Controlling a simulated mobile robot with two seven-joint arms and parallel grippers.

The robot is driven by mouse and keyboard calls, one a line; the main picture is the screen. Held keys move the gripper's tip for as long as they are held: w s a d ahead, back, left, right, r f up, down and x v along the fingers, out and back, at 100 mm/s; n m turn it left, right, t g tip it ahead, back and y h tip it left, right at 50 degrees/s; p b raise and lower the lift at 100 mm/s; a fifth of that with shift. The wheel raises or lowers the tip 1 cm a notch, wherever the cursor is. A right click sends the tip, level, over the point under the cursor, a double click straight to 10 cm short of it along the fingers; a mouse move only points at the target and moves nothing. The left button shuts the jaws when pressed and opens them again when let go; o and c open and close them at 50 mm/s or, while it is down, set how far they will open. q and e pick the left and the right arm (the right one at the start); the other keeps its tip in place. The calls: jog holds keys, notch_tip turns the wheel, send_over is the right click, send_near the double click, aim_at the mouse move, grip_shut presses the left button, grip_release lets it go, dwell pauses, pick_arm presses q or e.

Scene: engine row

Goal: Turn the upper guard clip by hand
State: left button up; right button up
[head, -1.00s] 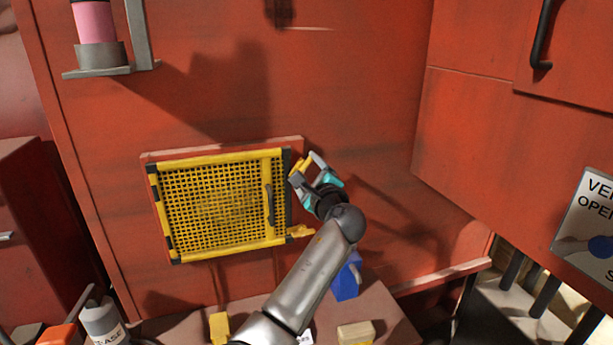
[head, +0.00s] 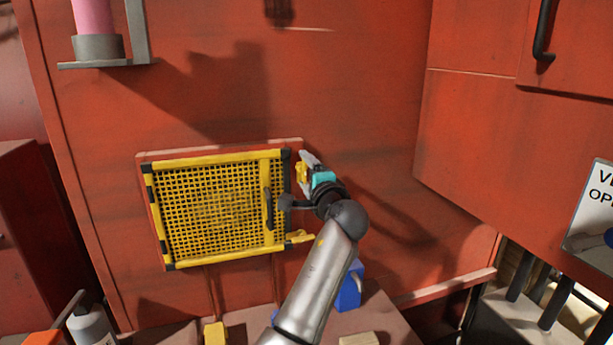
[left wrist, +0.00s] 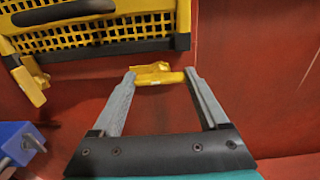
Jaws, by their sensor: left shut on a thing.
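The yellow mesh guard (head: 212,212) is on the red panel, with a black handle (head: 268,208) near its right edge. The upper guard clip (head: 301,173) is a small yellow piece beside the guard's upper right corner. My left gripper (head: 306,170) is shut on it. In the left wrist view the clip (left wrist: 157,77) lies between the two grey fingertips (left wrist: 160,73). The lower guard clip (head: 299,237) sticks out at the guard's lower right, free of the gripper; it also shows in the left wrist view (left wrist: 32,84). My right gripper is not in view.
A blue object (head: 348,291) stands on the ledge below, near my left forearm. A yellow block (head: 215,334) and a bottle (head: 90,325) are lower left. A red cabinet with a black handle (head: 541,30) stands at right. The panel above the guard is mostly clear.

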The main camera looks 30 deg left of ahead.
pick_arm(q)
jog(key=shift+a+r, duration=0.15)
jog(key=shift+r, duration=0.2)
jog(key=o, duration=1.2)
jog(key=shift+f, duration=0.1)
jog(key=shift+o, duration=0.2)
jog(key=shift+f, duration=0.1)
jog(key=shift+w+f, duration=0.1)
jog(key=b+v, duration=0.1)
jog(key=v, duration=1.4)
